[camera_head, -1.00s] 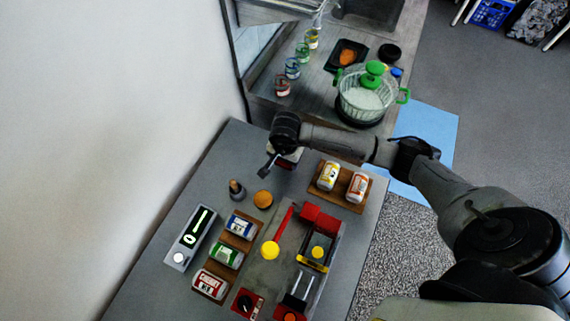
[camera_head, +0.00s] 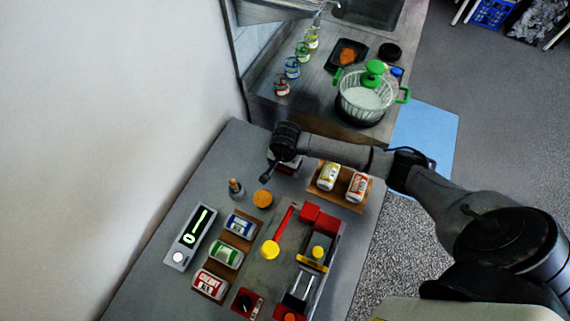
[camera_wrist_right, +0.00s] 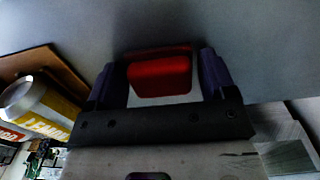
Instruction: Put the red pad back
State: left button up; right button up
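The red pad (camera_wrist_right: 160,75) is a small red block with a pale strip along its near edge. In the head view my right gripper (camera_head: 284,163) is low over the back of the grey table, left of the yellow and orange cans. The pad is mostly hidden there behind the wrist. Whether it touches the table is hard to tell. My left gripper is not in view.
A wooden tray holds a yellow can (camera_head: 329,175) and an orange can (camera_head: 357,186) close to the right. A wooden-handled stamp (camera_head: 236,188) and an orange disc (camera_head: 263,198) stand in front.

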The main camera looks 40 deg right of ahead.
jog(key=shift+o, duration=1.1)
notch_tip(320, 180, up, 12)
jog(key=shift+r, duration=0.15)
